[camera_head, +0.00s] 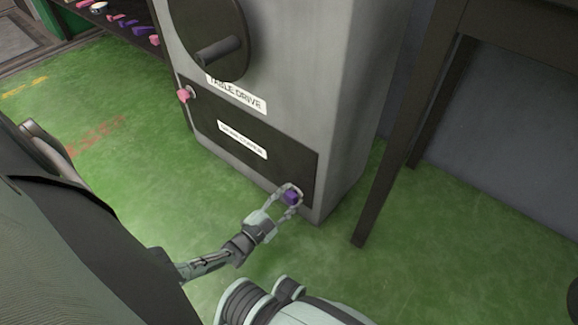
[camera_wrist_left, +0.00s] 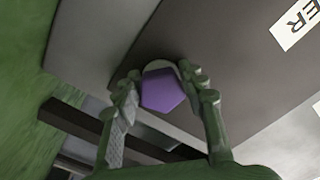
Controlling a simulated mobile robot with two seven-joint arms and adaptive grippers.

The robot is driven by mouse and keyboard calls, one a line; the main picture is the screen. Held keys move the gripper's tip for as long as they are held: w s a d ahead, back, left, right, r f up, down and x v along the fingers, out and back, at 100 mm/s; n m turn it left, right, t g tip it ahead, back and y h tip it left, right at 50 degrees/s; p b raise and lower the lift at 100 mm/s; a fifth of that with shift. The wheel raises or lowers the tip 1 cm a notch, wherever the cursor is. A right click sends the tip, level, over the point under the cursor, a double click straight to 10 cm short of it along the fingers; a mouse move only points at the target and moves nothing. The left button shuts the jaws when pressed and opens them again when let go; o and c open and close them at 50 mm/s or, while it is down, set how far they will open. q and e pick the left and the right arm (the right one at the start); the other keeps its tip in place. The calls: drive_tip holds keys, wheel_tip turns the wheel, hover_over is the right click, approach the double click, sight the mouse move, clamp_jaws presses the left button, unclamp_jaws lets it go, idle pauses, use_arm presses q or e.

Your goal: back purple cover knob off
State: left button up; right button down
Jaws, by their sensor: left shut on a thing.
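The purple cover knob (camera_head: 291,198) sits at the lower right corner of the dark cover panel (camera_head: 226,120) on the grey cabinet. My left gripper (camera_head: 290,199) is shut on it, one finger on each side. In the left wrist view the purple knob (camera_wrist_left: 162,90) is five-sided and lies between the fingertips of my left gripper (camera_wrist_left: 160,88), with a pale round base behind it. I cannot tell how far the knob is turned. A pink knob (camera_head: 184,95) sits at the panel's upper left corner. My right gripper is not in view.
The grey cabinet (camera_head: 345,100) carries a dark handwheel (camera_head: 210,35) and a "TABLE DRIVE" label (camera_head: 236,93). A dark table leg (camera_head: 400,130) stands to its right. A shelf (camera_head: 130,25) with pink and purple pieces is at the upper left. Green floor is clear in front.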

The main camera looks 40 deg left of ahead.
use_arm(q)
drive_tip(key=n, duration=0.5)
drive_tip(key=shift+d+f+n, duration=0.1)
drive_tip(key=shift+d+n, duration=0.05)
drive_tip(key=shift+n, duration=0.25)
idle(0.3)
drive_tip(key=o, duration=1.2)
drive_tip(key=shift+c, duration=0.2)
drive_tip(key=s+a, duration=0.1)
drive_tip(key=s, duration=1.1)
drive_tip(key=shift+s, duration=0.1)
